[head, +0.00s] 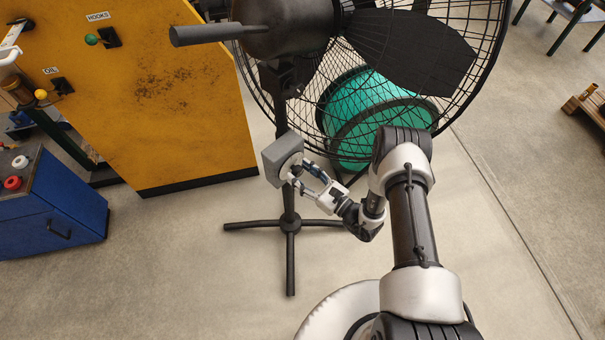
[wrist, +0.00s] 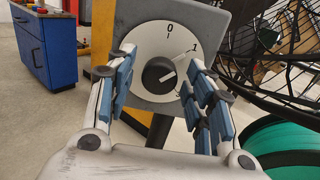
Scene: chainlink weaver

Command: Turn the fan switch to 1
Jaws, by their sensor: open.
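The fan switch is a grey box (head: 282,160) on the fan's black stand. In the wrist view its white dial (wrist: 140,48) faces me, with 0 at the top and 1 at the upper right. A further mark at the lower right is partly hidden by a finger. The black knob (wrist: 158,75) sits at the dial's centre. Its short white line points roughly right, a little upward; the exact setting is hard to read. My gripper (head: 302,178) is open in front of the dial, its fingers (wrist: 163,70) on either side of the knob. Contact cannot be told.
The large black fan (head: 420,50) stands above and behind the switch, with a green spool (head: 375,110) behind it. A yellow machine (head: 165,90) and a blue cabinet (head: 50,205) stand at left. The stand's feet (head: 290,265) spread on the floor.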

